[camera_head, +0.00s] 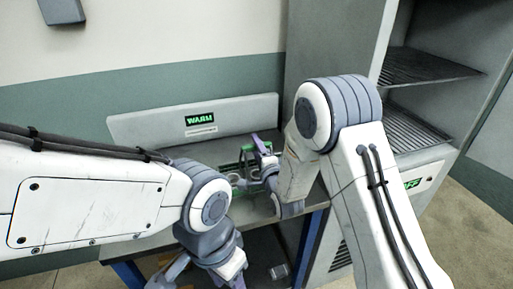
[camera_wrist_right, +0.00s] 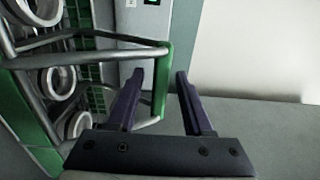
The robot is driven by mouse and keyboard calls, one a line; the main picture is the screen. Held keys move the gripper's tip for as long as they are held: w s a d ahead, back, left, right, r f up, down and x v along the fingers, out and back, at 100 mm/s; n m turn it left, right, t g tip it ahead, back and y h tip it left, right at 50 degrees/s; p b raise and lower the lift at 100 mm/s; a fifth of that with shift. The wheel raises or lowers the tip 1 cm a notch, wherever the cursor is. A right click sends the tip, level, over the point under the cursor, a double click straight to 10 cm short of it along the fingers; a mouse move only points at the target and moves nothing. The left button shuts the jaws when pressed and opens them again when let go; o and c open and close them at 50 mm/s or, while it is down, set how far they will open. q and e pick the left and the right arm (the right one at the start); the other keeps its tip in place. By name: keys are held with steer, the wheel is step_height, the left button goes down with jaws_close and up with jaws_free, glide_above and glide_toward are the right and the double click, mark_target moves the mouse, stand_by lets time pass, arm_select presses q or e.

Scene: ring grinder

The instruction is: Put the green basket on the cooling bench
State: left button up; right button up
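The green basket (camera_head: 243,178), with metal wire bars and white rings in it, stands on the grey bench (camera_head: 140,231) under a lit sign that seems to read WARM. My right gripper (camera_head: 258,149) is at the basket's right end, partly covering it. In the right wrist view the basket (camera_wrist_right: 38,120) fills the left side. There my right gripper's purple fingers (camera_wrist_right: 159,75) are apart, with the basket's green end bar showing between them; I cannot tell whether they touch it.
A grey cabinet (camera_head: 330,35) with open wire racks (camera_head: 420,66) stands right of the bench, a green-lit sign on its lower panel. The bench's backboard (camera_head: 140,125) rises behind the basket. The bench's left part is clear where visible.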

steer(key=shift+r, duration=0.2)
steer(key=shift+s+d+f, duration=0.1)
steer(key=shift+s+f, duration=0.05)
steer(key=shift+s, duration=0.15)
steer(key=p+v, duration=0.8)
steer(key=v, duration=0.3)
steer(key=s+a+r+n+g+h, duration=0.1)
steer(key=s+a+r+n+g, duration=0.1)
steer(key=s+a+n+g, duration=0.55)
steer(key=s+d+r+n+g+h, duration=0.1)
steer(key=s+d+r+n+g, duration=0.1)
steer(key=s, duration=0.5)
steer(key=s+d+r+n+g+h, duration=0.1)
steer(key=s+d+r+n+g, duration=0.1)
steer(key=s+n, duration=0.5)
steer(key=s+d+r+n+g+h, duration=0.1)
steer(key=s+d+r+n+g, duration=0.2)
steer(key=s, duration=0.4)
steer(key=d+n+g, duration=0.1)
steer(key=n+g, duration=0.1)
steer(key=shift+s+d+g+h, duration=0.2)
steer(key=shift+d+g+h, duration=0.1)
steer(key=shift+d+g, duration=0.05)
